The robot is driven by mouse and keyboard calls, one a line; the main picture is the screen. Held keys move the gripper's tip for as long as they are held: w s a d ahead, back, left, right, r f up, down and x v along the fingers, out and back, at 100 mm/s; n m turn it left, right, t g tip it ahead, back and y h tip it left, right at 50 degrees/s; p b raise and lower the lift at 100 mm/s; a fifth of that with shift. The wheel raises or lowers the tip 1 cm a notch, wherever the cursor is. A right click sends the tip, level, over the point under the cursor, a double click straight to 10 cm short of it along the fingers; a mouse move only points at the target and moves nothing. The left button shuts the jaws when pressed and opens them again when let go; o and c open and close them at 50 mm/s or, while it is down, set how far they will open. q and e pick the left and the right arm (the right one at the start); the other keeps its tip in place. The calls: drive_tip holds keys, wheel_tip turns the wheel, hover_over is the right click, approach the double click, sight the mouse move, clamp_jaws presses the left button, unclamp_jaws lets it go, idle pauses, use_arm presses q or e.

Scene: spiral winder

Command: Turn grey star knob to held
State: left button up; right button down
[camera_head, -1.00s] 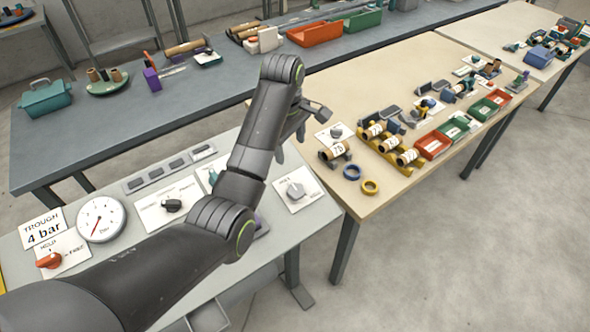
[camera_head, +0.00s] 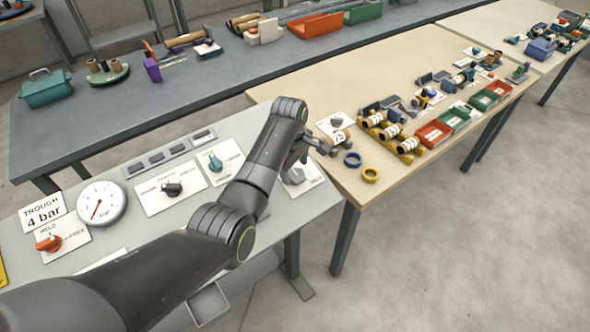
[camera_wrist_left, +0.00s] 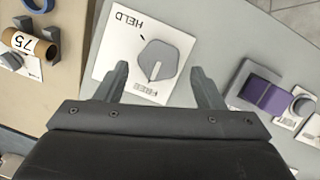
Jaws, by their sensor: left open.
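The grey star knob (camera_wrist_left: 160,66) sits on a white plate (camera_wrist_left: 109,72) in the left wrist view. In the head view my left gripper (camera_head: 297,158) is over the plate (camera_head: 312,180) and partly hides the knob. My right gripper is not in view.
A black knob (camera_head: 172,189), a teal knob (camera_head: 215,163), a gauge (camera_head: 101,204) and a red knob (camera_head: 48,243) are on the same grey panel. A beige table (camera_head: 400,80) with rolls and trays adjoins at right. A purple block (camera_wrist_left: 266,97) stands right of the plate.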

sight(296, 178)
use_arm(q)
drive_tip(key=shift+w+f, duration=0.2)
drive_tip(key=shift+f, duration=1.1)
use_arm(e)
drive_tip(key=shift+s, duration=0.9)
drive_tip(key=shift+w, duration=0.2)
use_arm(q)
drive_tip(key=shift+c, duration=0.6)
drive_tip(key=c, duration=0.8)
drive_tip(key=shift+c, duration=0.2)
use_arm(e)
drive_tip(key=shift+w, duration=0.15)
